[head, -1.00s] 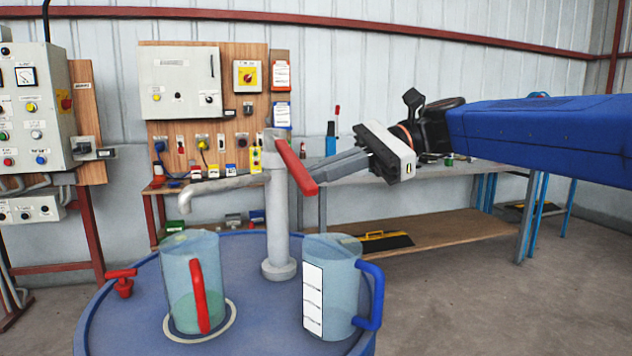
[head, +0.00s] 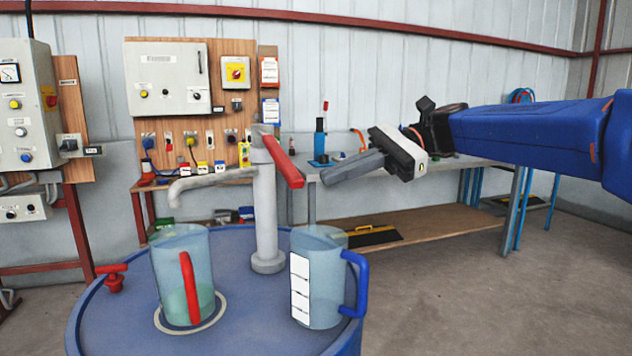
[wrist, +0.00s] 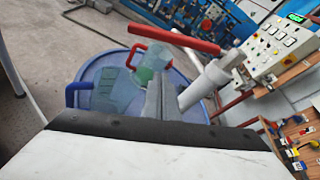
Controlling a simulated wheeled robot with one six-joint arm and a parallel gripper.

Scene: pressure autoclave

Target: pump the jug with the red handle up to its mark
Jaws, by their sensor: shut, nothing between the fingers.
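The jug with the red handle (head: 172,275) stands upright on the ringed spot of the blue drum, under the pump spout (head: 188,186). Green liquid (head: 178,304) shows in its lower part; no mark can be made out on it. The grey pump (head: 265,210) rises from the drum top and has a red lever (head: 283,163) sloping down to the right. My gripper (head: 328,178) is shut and empty, to the right of the lever's end and apart from it. In the wrist view the lever (wrist: 172,40) crosses beyond my fingers (wrist: 163,90).
A jug with a blue handle (head: 325,282) and a white scale stands on the drum (head: 235,310), right of the pump. A red tap (head: 113,279) sits at the drum's left edge. A workbench (head: 440,185) stands behind my arm.

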